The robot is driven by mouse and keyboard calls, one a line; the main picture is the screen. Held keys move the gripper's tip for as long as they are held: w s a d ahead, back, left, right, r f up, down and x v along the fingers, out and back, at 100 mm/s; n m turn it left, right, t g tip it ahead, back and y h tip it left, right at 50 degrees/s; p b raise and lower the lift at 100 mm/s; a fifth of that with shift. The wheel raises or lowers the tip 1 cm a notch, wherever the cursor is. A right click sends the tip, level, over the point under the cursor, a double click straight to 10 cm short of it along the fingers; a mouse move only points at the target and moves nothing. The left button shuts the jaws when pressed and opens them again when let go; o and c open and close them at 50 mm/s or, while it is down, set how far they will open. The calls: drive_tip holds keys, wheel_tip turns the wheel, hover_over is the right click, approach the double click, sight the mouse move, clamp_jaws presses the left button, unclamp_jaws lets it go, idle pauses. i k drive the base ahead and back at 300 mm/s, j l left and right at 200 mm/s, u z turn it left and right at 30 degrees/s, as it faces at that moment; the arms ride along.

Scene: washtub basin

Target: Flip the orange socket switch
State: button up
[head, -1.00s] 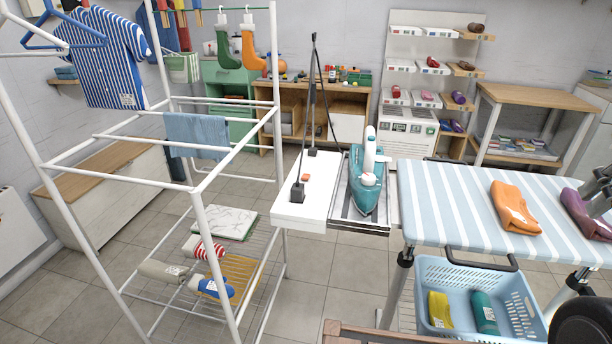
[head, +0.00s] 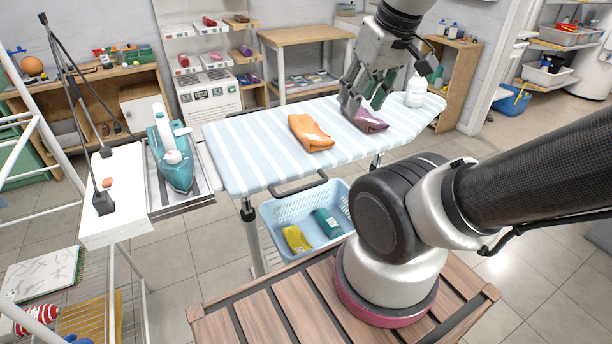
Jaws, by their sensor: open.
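The orange socket switch (head: 107,183) is a small block on top of the white socket board (head: 122,214), at the left of the head view. Black plugs (head: 103,203) with cords stand on the board on either side of the switch. My gripper (head: 364,100) is well to the right of the switch, over the far part of the ironing board. Its fingers are open, just above or beside a folded purple cloth (head: 371,122). I cannot tell whether they touch it.
A teal iron (head: 174,160) stands on a metal rest (head: 186,199) right beside the socket board. An orange cloth (head: 310,133) lies on the striped ironing board (head: 240,155). A blue basket (head: 275,215) sits below. A white drying rack (head: 28,150) stands at the left edge.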

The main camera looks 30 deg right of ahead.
sight(107, 182)
drive_tip(key=i+j+u, duration=0.1)
drive_tip(key=j+u, duration=0.25)
drive_tip(key=i+j+u, duration=0.1)
drive_tip(key=u, duration=0.25)
drive_tip(key=i+j+u, duration=0.2)
drive_tip(key=u, duration=0.15)
